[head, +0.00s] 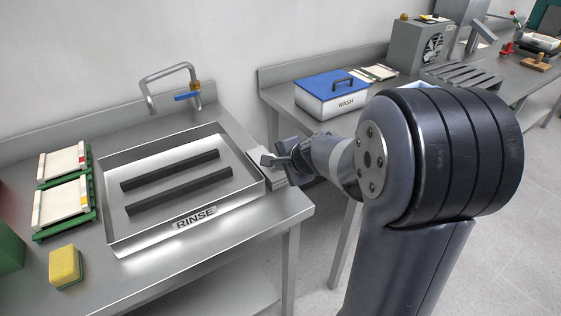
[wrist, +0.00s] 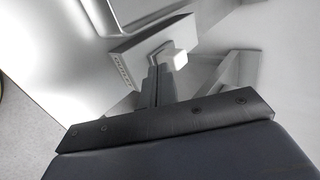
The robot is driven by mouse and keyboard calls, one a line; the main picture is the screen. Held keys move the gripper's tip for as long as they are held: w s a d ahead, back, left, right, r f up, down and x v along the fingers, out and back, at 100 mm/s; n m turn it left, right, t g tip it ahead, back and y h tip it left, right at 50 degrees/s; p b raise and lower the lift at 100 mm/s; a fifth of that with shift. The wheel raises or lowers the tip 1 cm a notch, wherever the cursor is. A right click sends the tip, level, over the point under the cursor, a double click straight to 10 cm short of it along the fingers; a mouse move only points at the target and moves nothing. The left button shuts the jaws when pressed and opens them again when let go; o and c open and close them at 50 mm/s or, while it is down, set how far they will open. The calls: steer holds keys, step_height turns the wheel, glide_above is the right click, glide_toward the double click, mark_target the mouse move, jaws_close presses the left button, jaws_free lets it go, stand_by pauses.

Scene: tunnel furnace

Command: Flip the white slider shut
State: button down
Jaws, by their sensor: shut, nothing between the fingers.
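The white slider (wrist: 175,59) shows in the wrist view as a small pale block on the face of a grey box (wrist: 128,62) with a row of small marks along one side. My gripper (wrist: 160,72) is shut and empty, with its fingertips right by the slider's near left side. I cannot tell whether they touch it. In the head view my gripper (head: 272,160) is at the box (head: 277,180) on the right edge of the rinse table. The slider cannot be made out there, as my gripper partly covers the box.
The metal RINSE tray (head: 250,189) with two dark bars lies just left of my gripper. A tap (head: 188,96) stands behind it. A blue-lidded WASH box (head: 328,86) stands on the back table. A floor gap separates the two tables.

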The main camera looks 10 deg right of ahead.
steer(key=shift+w, duration=0.2)
steer(key=w, duration=0.2)
steer(key=w+a+p, duration=0.1)
steer(key=w, duration=0.1)
steer(key=w+a, duration=0.1)
steer(key=w, duration=0.1)
steer(key=shift+r+p, duration=0.1)
steer(key=shift+p, duration=0.25)
